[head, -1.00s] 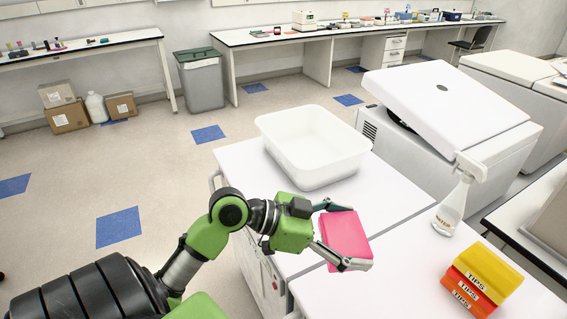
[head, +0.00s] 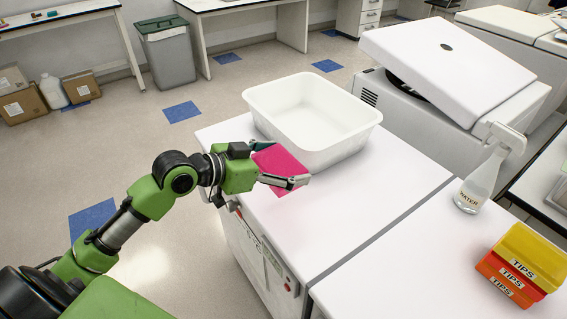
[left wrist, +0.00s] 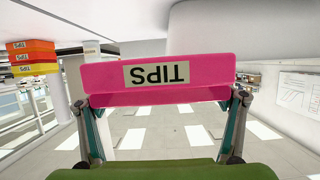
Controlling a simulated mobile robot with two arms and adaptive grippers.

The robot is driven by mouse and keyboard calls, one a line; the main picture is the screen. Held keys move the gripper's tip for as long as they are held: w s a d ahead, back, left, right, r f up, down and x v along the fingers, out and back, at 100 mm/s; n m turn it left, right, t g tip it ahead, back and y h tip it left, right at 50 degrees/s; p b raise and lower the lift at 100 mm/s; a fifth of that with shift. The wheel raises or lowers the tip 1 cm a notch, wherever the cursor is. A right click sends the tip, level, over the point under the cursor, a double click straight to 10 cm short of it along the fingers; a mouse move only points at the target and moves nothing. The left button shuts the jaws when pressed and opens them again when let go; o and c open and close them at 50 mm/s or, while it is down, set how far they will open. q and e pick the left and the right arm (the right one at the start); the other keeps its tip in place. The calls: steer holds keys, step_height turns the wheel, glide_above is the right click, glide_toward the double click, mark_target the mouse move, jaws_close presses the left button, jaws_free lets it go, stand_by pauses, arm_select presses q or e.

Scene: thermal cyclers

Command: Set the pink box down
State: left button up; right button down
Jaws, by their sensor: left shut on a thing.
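The pink box (head: 279,168) is held in my left gripper (head: 284,166), which is shut on it. In the head view it is tilted and sits in front of the near side of the white tub, over the white cabinet top. In the left wrist view the pink box (left wrist: 160,76) spans between both fingers, and its TIPS label appears upside down. Whether the box touches the surface below cannot be told. My right gripper is not in view.
A white open tub (head: 312,145) stands on the cabinet top (head: 350,215), just behind the box. The top is clear in front and to the right. A water bottle (head: 479,185) and yellow, orange and red TIPS boxes (head: 522,265) stand at right. A large white machine (head: 440,80) is behind.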

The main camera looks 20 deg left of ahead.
mark_target(282, 155)
arm_select(q)
steer(key=w, duration=0.1)
steer(key=w+a+f, duration=0.1)
steer(key=w+a, duration=0.1)
steer(key=shift+w+a+f, duration=0.15)
steer(key=shift+w+f, duration=0.1)
steer(key=shift+f, duration=0.1)
steer(key=w+a+f, duration=0.1)
steer(key=f, duration=0.1)
steer(key=w+f, duration=0.1)
steer(key=f, duration=0.1)
steer(key=w+a+f, duration=0.1)
steer(key=w, duration=0.1)
steer(key=shift+a+f, duration=0.3)
steer(key=shift+f, duration=0.1)
steer(key=shift+f+p, duration=0.3)
steer(key=shift+f, duration=1.35)
steer(key=shift+f, duration=0.1)
steer(key=o, duration=1.1)
